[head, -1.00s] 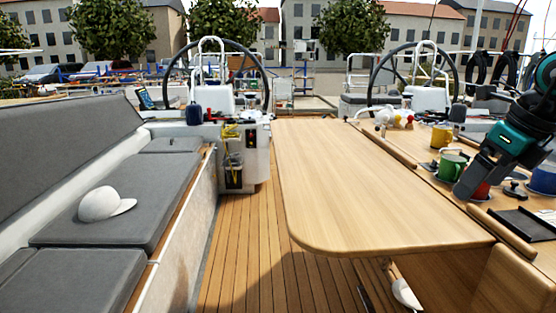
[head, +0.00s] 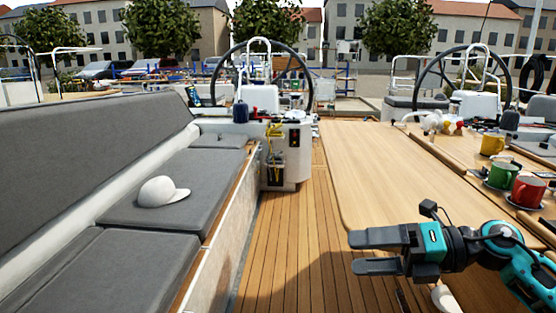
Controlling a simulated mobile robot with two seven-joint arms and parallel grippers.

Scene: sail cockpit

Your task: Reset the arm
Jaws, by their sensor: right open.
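My right gripper (head: 375,253) is in the lower right of the head view. Its two dark fingers point left and stand apart, with nothing between them. It is over the near end of the wooden cockpit table (head: 380,165) and hides part of that edge. My right arm comes in from the lower right corner, black and teal. My left gripper does not show.
A green mug (head: 501,175), a red mug (head: 528,191) and a yellow mug (head: 491,144) stand on the table's right side. A white cap (head: 160,191) lies on the grey bench cushion (head: 125,212) at left. The plank floor (head: 290,240) between is clear.

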